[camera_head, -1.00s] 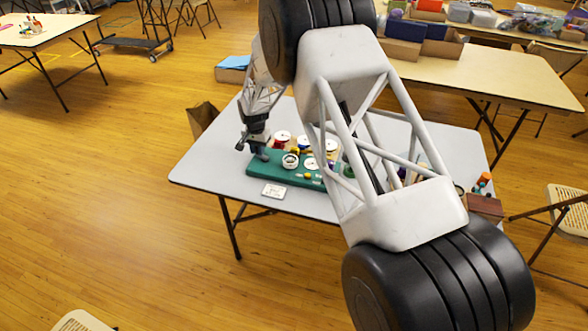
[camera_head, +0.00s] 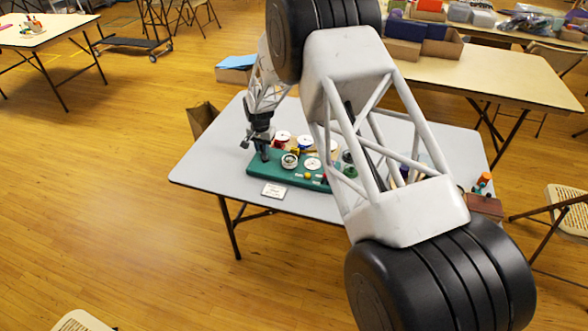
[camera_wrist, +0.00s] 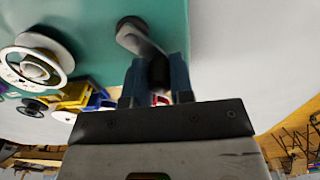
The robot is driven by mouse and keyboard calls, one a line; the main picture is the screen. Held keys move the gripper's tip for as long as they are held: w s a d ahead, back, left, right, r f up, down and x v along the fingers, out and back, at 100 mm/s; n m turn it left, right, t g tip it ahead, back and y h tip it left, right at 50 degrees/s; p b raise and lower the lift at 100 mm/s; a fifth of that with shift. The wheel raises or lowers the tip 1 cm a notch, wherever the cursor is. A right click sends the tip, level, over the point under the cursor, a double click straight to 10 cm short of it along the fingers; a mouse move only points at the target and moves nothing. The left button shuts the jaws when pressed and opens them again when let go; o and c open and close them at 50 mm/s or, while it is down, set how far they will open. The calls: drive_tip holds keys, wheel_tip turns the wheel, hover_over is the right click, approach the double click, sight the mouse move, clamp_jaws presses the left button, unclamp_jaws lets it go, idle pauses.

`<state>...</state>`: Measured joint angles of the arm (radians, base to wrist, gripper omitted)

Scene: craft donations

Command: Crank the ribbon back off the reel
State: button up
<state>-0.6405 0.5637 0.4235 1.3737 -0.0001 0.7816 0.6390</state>
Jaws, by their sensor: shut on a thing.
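A green board (camera_head: 263,173) lies on the grey table (camera_head: 212,166). A white reel (camera_head: 290,161) sits on the board, and it also shows at the left of the wrist view (camera_wrist: 33,65). A grey crank arm (camera_wrist: 140,38) is mounted near the board's edge, with a dark crank knob (camera_wrist: 159,72) at its end. My gripper (camera_wrist: 158,78) is shut on the knob, one blue finger on each side. In the head view my gripper (camera_head: 265,153) is at the board's left end. The ribbon cannot be made out clearly.
A small white card (camera_head: 274,191) lies in front of the board. Several spools stand behind it, including a red and white one (camera_head: 282,137). A brown box (camera_head: 484,206) is at the table's right. The left of the table is clear.

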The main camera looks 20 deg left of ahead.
drive_tip(key=shift+d, duration=0.15)
drive_tip(key=shift+w+d, duration=0.25)
drive_tip(key=shift+d, duration=0.1)
drive_tip(key=o, duration=0.8)
drive_tip(key=shift+r, duration=0.1)
drive_tip(key=shift+r, duration=3.65)
